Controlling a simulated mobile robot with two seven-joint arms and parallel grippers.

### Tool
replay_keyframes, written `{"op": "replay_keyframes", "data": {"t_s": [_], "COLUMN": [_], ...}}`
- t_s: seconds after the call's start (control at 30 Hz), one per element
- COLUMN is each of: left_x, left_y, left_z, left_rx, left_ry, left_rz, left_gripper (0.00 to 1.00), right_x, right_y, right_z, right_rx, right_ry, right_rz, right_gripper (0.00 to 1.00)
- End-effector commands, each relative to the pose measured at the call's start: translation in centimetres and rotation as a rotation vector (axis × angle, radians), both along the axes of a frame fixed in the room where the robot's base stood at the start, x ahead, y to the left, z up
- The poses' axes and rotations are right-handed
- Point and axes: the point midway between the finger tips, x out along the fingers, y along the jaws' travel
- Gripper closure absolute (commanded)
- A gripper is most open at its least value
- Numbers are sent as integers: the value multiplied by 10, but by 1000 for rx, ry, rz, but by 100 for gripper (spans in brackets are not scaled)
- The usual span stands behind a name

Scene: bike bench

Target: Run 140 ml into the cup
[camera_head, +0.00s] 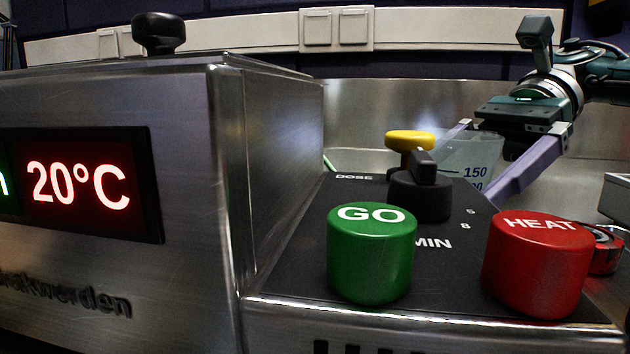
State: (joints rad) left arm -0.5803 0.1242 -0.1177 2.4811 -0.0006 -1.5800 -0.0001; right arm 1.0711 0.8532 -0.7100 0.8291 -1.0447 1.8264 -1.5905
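A clear measuring cup (478,150) stands behind the control panel, with a dark 150 mark and a lower mark partly cut off. The panel hides its lower part, and I cannot see any liquid level. My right gripper (470,168) reaches in from the right, its two pale purple fingers apart with the cup between them. I cannot tell whether they press on it. A green GO button (371,255), a red HEAT button (538,265) and a black knob (420,192) by DOSE and MIN lettering are on the panel. A yellow knob (410,140) is behind. My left gripper is out of view.
A steel housing (280,150) fills the left, with a red 20°C display (80,186) and a black knob (158,32) on top. A red ring-shaped part (606,250) sits right of HEAT. A steel back wall and sockets (335,28) are behind.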

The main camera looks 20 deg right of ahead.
Motion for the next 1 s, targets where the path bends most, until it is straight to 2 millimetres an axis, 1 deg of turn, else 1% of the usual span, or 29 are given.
{"op": "replay_keyframes", "data": {"t_s": [0.13, 0.17, 0.7, 0.73, 0.8, 1.0], "left_x": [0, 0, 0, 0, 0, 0], "left_y": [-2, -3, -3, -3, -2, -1], "left_z": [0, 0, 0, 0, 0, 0], "left_rx": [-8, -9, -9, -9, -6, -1], "left_ry": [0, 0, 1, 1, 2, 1], "left_rz": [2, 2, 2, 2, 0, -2], "left_gripper": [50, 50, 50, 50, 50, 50], "right_x": [0, 0, 0, 0, 0, 0], "right_y": [0, 0, 0, 0, 0, 0], "right_z": [0, 0, 0, 0, 0, 2], "right_rx": [0, 0, 0, 0, 0, 0], "right_ry": [0, 0, 0, 0, 0, -1], "right_rz": [-1, 0, 0, 0, 0, 0], "right_gripper": [0, 2, 63, 65, 74, 74]}}
